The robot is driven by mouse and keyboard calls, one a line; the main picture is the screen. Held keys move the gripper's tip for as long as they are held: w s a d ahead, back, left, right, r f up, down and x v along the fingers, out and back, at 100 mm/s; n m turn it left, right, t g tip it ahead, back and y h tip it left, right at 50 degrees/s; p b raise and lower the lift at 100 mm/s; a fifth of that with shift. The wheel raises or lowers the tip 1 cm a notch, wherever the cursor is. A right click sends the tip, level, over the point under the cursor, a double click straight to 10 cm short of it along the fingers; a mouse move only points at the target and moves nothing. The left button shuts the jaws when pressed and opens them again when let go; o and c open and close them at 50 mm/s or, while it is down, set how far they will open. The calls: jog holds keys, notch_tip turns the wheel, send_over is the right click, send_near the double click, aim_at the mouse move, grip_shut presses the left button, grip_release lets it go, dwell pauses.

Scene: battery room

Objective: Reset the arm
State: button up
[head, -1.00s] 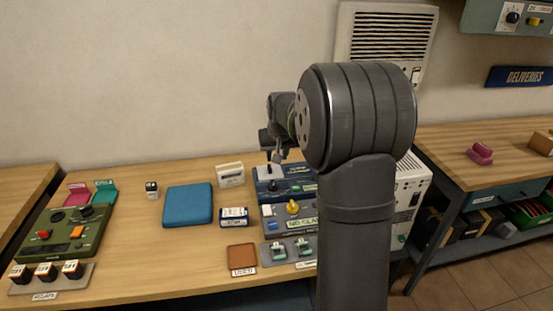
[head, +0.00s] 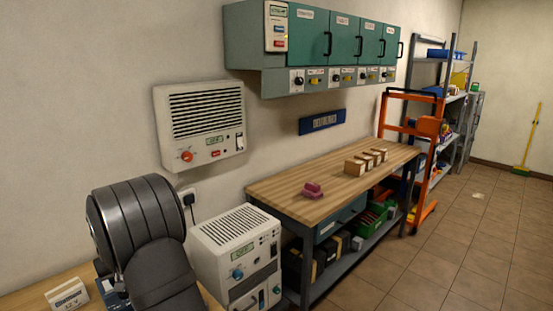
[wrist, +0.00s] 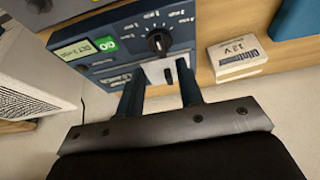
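My arm (head: 140,225) shows at the lower left of the head view, bent at a thick dark joint; my gripper is outside that view. In the wrist view my gripper (wrist: 160,84) has its two dark fingers apart, with a gap between them and nothing visibly held. Beyond the fingertips is a blue instrument (wrist: 127,38) with a black knob (wrist: 159,42), a lit green display and a pale plate carrying a small dark lever (wrist: 168,76). I cannot tell whether the fingers touch it.
A white 12V box (wrist: 238,59) lies beside the instrument. In the head view, a white cabinet (head: 218,232) stands right of my arm, then a wooden bench (head: 310,182) with pink and brown blocks. Teal wall cupboards (head: 307,35) hang above. The floor at right is open.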

jog(key=x, duration=0.6)
jog(key=shift+w+a+f, duration=0.1)
jog(key=shift+f, duration=0.15)
jog(key=v, duration=1.8)
jog(key=x, duration=1.8)
jog(key=shift+f, duration=0.1)
jog(key=shift+w+n+g+y, duration=0.2)
jog(key=shift+n+g+y, duration=0.25)
jog(key=shift+n, duration=1.25)
jog(key=shift+d+r, duration=0.2)
jog(key=shift+r, duration=0.25)
jog(key=s+d+r+n, duration=0.1)
jog(key=d+r, duration=0.1)
jog(key=r, duration=0.4)
jog(key=s+d+r+n, duration=0.1)
jog(key=d+r, duration=0.1)
jog(key=r, duration=0.4)
jog(key=shift+d+r+g, duration=0.25)
jog(key=shift+g, duration=0.2)
